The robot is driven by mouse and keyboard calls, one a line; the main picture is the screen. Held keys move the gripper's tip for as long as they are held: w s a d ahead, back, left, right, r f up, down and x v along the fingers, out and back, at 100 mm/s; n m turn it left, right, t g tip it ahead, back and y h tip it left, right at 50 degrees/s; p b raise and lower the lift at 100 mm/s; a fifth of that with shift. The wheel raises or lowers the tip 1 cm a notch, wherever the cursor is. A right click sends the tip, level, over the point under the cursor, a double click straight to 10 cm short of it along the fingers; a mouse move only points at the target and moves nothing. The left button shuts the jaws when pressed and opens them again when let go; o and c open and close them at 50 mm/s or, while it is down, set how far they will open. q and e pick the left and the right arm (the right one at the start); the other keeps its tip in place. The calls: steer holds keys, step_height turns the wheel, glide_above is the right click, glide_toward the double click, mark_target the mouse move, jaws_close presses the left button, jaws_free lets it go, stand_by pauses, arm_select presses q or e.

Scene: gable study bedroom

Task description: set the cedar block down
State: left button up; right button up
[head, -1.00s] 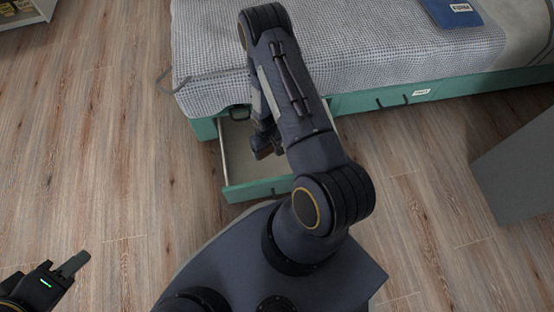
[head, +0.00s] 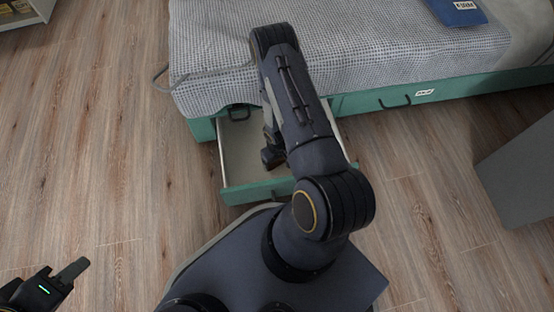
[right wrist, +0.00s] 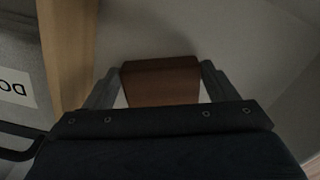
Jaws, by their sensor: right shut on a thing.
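The cedar block (right wrist: 162,82) is a reddish-brown block between the two fingers of my right gripper (right wrist: 160,88) in the right wrist view. The gripper is shut on it. Pale drawer floor shows behind the block; I cannot tell whether the block touches it. In the head view my right gripper (head: 272,156) is inside the open drawer (head: 235,150) under the bed, partly hidden by my right arm. The block is not clear in that view. My left gripper (head: 75,268) is at the lower left, over the bare floor; only one finger shows clearly.
The bed (head: 210,70) with a grey woven cover stands above the green drawer fronts. A blue book-like item (head: 458,12) lies on it. A grey box-shaped piece (head: 520,175) stands at the right. The wooden floor (head: 110,150) at the left is clear.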

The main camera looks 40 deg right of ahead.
steer(key=o, duration=1)
steer(key=shift+c, duration=0.2)
steer(key=shift+r+p, duration=0.25)
steer(key=shift+p, duration=0.15)
step_height(320, 180, up, 11)
steer(key=p, duration=0.5)
step_height(320, 180, up, 28)
steer(key=m+t+y, duration=0.1)
steer(key=m+t, duration=0.1)
steer(key=t, duration=0.1)
glide_above(277, 162)
steer(key=w+a, duration=0.2)
steer(key=a, duration=0.2)
steer(key=s+a+r+t+y, duration=0.1)
steer(key=s+a+r, duration=0.3)
steer(key=s+r, duration=0.3)
steer(key=s+a+r+n+t+y, duration=0.1)
steer(key=s+a+r, duration=0.3)
steer(key=s+r, duration=0.3)
steer(key=shift+s+a+n+t+y, duration=0.2)
steer(key=shift+a+n+t+y, duration=0.1)
steer(key=shift+a+y, duration=0.1)
